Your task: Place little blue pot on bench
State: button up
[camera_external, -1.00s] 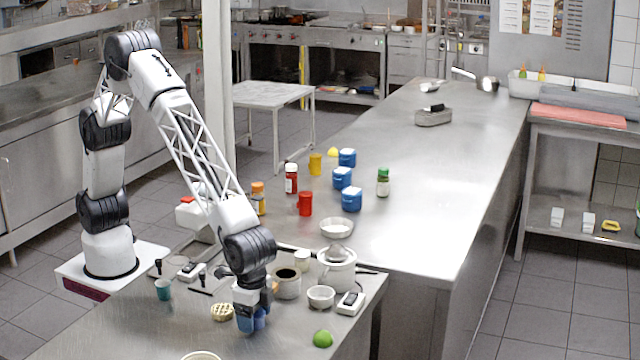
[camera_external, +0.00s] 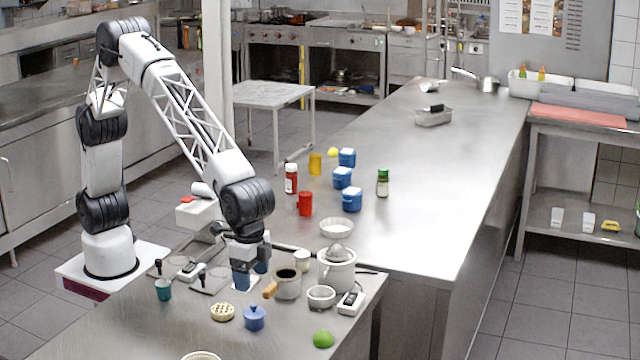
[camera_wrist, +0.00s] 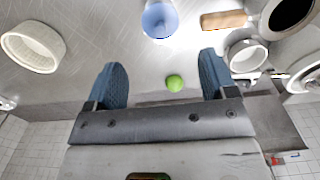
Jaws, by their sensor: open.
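The little blue pot (camera_external: 254,318) stands upright on the near steel bench (camera_external: 285,345), with its lid knob on top. In the wrist view the blue pot (camera_wrist: 160,20) is at the top edge, partly cut off, beyond my fingertips. My gripper (camera_external: 252,275) is open and empty, above and behind the pot and apart from it. In the wrist view my gripper (camera_wrist: 162,72) has its two blue fingers spread wide, with nothing between them but a distant view of the green lime.
A waffle-like round (camera_external: 222,312) lies left of the pot, the lime (camera_external: 323,339) to its right. A teal cup (camera_external: 163,289) stands at the left.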

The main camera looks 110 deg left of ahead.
jog(key=shift+r, duration=0.3)
jog(key=shift+a, duration=0.1)
dwell(0.5)
jog(key=shift+s+a+r, duration=0.2)
jog(key=shift+r, duration=0.05)
jog(key=s+a+r+t, duration=0.1)
jog(key=s+a+r, duration=0.5)
jog(key=s+a, duration=0.4)
jog(key=s+a+r, duration=0.6)
jog(key=s+a, duration=0.3)
jog(key=s, duration=0.1)
jog(key=s+a+f, duration=0.1)
jog(key=s+a, duration=0.3)
jog(key=s, duration=0.5)
jog(key=s+a+f+t, duration=0.1)
jog(key=s+a, duration=0.3)
jog(key=s, duration=0.6)
jog(key=s+a+f, duration=0.1)
jog(key=s+a, duration=0.3)
jog(key=s, duration=0.6)
jog(key=shift+a+f+t, duration=0.25)
jog(key=shift+f+t, duration=0.05)
jog(key=shift+f, duration=0.1)
